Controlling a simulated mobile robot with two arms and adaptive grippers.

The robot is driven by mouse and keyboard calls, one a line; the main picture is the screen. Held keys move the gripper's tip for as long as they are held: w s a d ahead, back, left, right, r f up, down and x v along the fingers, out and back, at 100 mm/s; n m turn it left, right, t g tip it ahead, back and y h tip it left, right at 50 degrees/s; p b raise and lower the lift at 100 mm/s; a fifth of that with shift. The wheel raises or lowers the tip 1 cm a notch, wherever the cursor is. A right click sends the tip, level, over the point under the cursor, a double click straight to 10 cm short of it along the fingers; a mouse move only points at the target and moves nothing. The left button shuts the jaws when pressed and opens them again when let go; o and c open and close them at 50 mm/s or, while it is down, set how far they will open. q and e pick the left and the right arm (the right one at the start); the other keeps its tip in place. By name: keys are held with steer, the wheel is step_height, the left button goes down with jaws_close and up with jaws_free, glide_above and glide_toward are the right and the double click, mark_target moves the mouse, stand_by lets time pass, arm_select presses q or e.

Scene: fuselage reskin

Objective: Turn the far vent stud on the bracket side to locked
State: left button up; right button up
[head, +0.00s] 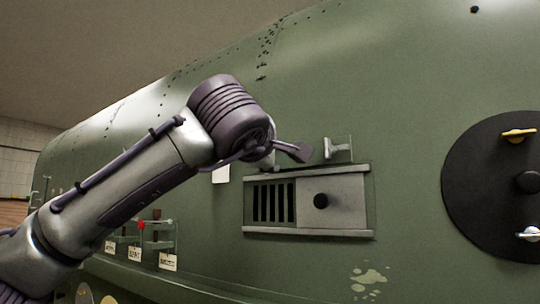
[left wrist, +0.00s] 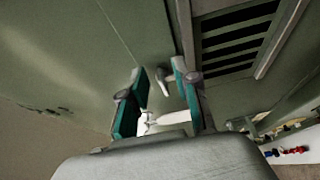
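A small silver T-shaped piece (head: 338,149) stands above the vent's right part. My left gripper (head: 290,150) is at the vent's upper left corner, mostly hidden behind its wrist. In the left wrist view the gripper (left wrist: 159,72) is open, its teal-padded fingers apart. A small silver stud (left wrist: 162,83) shows between the fingertips beside the vent's slats (left wrist: 238,42); I cannot tell whether they touch it. My right gripper is not in view.
A black disc (head: 487,190) with a yellow wing stud (head: 519,134) and a pale wing stud (head: 528,234) is on the skin at right. Small tagged brackets, one with a red knob (head: 141,225), are at lower left.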

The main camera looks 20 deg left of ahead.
arm_select(q)
steer(key=s, duration=1.2)
steer(key=shift+d, duration=0.25)
steer(key=shift+f, duration=0.1)
